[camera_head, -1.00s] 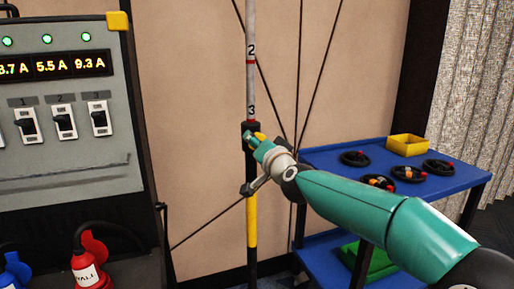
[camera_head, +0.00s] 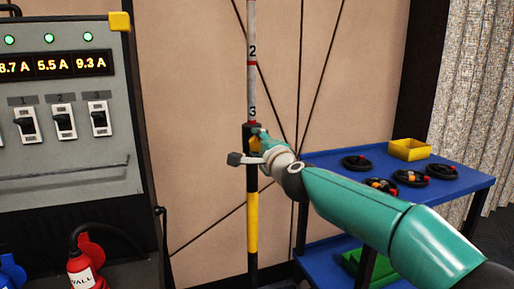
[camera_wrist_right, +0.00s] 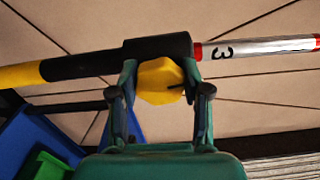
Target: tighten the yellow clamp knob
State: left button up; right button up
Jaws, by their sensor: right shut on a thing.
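The yellow clamp knob (camera_wrist_right: 160,84) sits on the side of a black clamp collar (camera_wrist_right: 157,47) around an upright pole. In the right wrist view my right gripper (camera_wrist_right: 160,76) has one finger on each side of the knob and is shut on it. In the head view my right gripper (camera_head: 261,138) is at the black collar (camera_head: 250,133), just below the number 3 on the pole (camera_head: 252,85). The knob is mostly hidden by the gripper there. My left gripper is in neither view.
A grey panel (camera_head: 60,170) with switches and lit displays stands at the left. A blue cart (camera_head: 455,182) at the right holds coiled cables (camera_head: 440,171) and a yellow bin (camera_head: 409,150). Thin dark lines cross the wall behind the pole.

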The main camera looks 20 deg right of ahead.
jog(key=shift+f+m, duration=0.3)
jog(key=shift+m, duration=0.8)
jog(key=o, duration=1.2)
jog(key=shift+d, duration=0.15)
jog(key=shift+c, duration=0.2)
jog(key=shift+r, duration=0.15)
jog(key=shift+s, duration=0.1)
jog(key=s, duration=1.1)
jog(key=shift+s, duration=0.4)
jog(key=shift+d, duration=0.15)
